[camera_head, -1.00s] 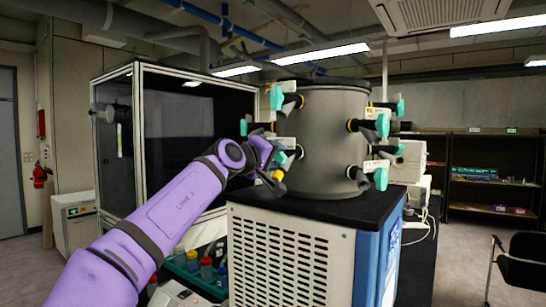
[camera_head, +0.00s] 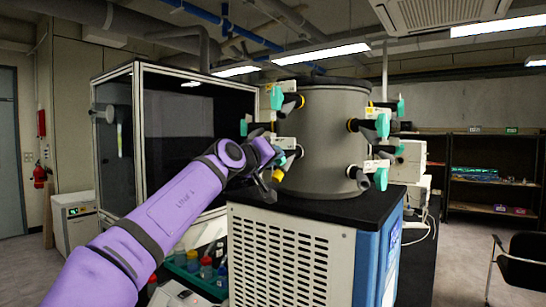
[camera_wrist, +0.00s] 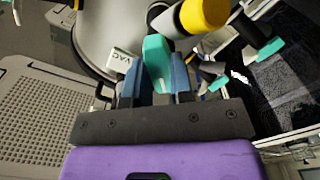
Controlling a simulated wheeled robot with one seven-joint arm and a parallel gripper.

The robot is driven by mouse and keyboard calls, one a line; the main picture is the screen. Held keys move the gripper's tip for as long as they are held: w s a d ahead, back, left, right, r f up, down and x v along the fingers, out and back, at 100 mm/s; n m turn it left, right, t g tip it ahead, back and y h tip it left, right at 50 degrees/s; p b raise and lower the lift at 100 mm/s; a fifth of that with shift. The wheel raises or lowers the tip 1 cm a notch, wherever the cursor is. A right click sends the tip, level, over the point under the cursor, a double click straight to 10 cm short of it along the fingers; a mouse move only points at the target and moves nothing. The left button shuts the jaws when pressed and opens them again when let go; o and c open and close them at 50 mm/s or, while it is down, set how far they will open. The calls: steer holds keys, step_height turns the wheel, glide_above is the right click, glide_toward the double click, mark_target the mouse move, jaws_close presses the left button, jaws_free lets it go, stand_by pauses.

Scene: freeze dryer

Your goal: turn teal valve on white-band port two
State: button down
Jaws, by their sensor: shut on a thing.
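In the wrist view, a teal valve handle (camera_wrist: 157,62) stands between the two blue fingers of my gripper (camera_wrist: 157,84), which is shut on it. A white tag marked "VAC" (camera_wrist: 120,60) is just left of the handle. In the head view, my gripper (camera_head: 270,183) is at the lower left side of the grey drum (camera_head: 325,145), beside a port with a white tag (camera_head: 285,143). The gripped handle is mostly hidden there by my wrist. I cannot make out a white band on this port.
Other teal valves stick out around the drum, such as the upper left one (camera_head: 277,98) and the right one (camera_head: 383,126). A yellow-ended part (camera_wrist: 203,14) is close above my fingers in the wrist view. A glass-fronted cabinet (camera_head: 138,75) stands left.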

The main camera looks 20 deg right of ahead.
steer(key=shift+f+m, duration=0.15)
steer(key=shift+m, duration=4.05)
steer(key=c, duration=1)
jaws_free()
steer(key=shift+a, duration=0.1)
steer(key=v, duration=1)
steer(key=shift+s+a, duration=0.15)
steer(key=shift+a, duration=0.15)
